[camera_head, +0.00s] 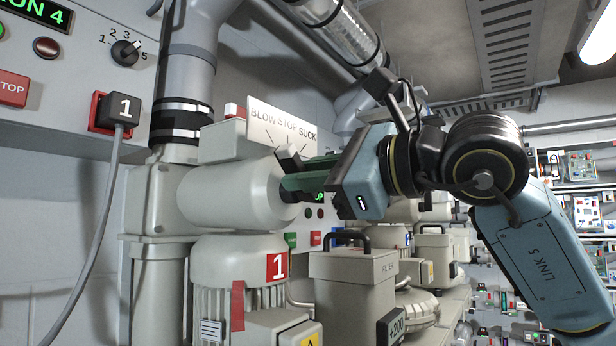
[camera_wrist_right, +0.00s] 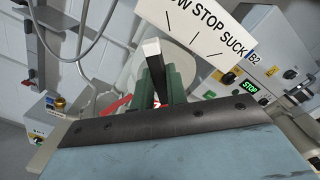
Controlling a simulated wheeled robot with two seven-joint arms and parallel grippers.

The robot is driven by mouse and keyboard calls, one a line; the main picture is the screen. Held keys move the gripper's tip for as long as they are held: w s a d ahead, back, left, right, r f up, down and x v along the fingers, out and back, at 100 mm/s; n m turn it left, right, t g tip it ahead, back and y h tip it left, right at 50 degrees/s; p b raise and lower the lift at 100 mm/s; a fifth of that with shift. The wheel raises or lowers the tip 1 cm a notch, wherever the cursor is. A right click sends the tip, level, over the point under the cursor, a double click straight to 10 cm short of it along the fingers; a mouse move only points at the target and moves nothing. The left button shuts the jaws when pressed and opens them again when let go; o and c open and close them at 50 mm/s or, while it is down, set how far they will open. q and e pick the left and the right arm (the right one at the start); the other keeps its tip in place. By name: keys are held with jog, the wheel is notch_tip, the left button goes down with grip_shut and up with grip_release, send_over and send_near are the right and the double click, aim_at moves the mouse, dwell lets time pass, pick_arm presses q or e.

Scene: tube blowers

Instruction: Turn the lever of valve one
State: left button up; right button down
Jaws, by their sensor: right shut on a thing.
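The lever of valve one (camera_head: 289,153) is a dark handle with a pale tip, set on the end of the pale grey cylindrical valve body (camera_head: 228,193). A white sign (camera_head: 281,126) reading BLOW STOP SUCK stands above it. The lever also shows in the right wrist view (camera_wrist_right: 155,70), between green fingers. My right gripper (camera_head: 292,177), with green fingers, comes in from the right and is shut on the lever. The lever's lower part is hidden by the fingers. In the right wrist view the lever points up, left of the sign (camera_wrist_right: 205,35). My left gripper is not in view.
A grey motor housing with a red number 1 label (camera_head: 277,267) stands below the valve. A grey box with a black handle (camera_head: 352,275) is below my right gripper. A control panel with a knob (camera_head: 125,53) and a cabled plug marked 1 (camera_head: 119,109) is at left.

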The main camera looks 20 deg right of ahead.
jog(key=shift+w+a+f, duration=0.1)
jog(key=shift+f, duration=0.2)
jog(key=c, duration=1.4)
grip_release()
jog(key=shift+r, duration=0.1)
jog(key=b+v, duration=0.3)
jog(key=v, duration=1)
jog(key=shift+d, duration=0.3)
